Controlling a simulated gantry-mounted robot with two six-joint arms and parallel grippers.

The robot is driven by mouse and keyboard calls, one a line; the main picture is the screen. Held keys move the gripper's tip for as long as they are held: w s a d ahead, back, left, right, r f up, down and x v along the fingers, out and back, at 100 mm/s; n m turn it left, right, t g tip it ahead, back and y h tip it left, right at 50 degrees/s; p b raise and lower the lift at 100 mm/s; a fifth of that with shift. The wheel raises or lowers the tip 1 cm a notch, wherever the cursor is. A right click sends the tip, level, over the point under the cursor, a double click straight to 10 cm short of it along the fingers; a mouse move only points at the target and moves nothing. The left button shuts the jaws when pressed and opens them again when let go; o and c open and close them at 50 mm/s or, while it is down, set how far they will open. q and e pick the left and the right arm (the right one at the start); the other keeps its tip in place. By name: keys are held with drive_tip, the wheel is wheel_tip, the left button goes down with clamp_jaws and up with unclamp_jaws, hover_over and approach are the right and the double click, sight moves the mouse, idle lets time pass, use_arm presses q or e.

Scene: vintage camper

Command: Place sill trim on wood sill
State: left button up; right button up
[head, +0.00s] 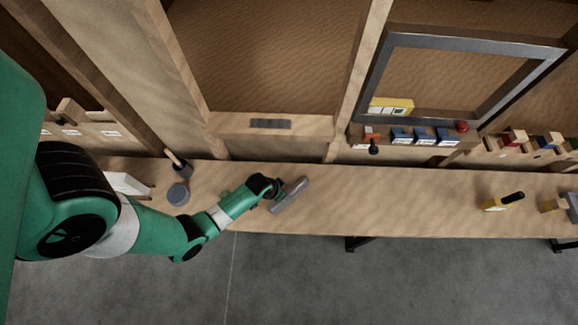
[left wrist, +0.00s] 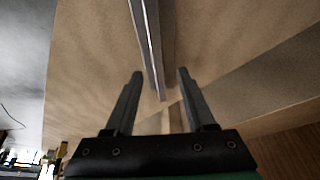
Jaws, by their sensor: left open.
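The sill trim (head: 291,195), a grey metal-looking bar, lies at a slant on the wooden bench in the head view. It also shows in the left wrist view (left wrist: 150,40) as a long grey strip running from the top edge to between the fingertips. My left gripper (head: 276,196) is open at the trim's left side; in the left wrist view its fingers (left wrist: 160,75) stand apart on both sides of the strip's near end, with no grip on it. The wood sill (head: 226,124) is a ledge behind the bench, with a flat dark grey patch on it. My right gripper is not in view.
The bench (head: 400,195) is clear right of the trim up to a yellow tool (head: 500,202). A grey round item (head: 178,194) stands near my left arm. Behind are a grey window frame (head: 375,78), wooden posts, and a shelf with blue boxes (head: 423,135).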

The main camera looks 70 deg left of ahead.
sight(288, 193)
use_arm(q)
drive_tip(key=b+x, duration=0.3)
drive_tip(key=x, duration=0.2)
drive_tip(key=shift+w, duration=0.2)
clamp_jaws()
drive_tip(key=shift+r, duration=0.1)
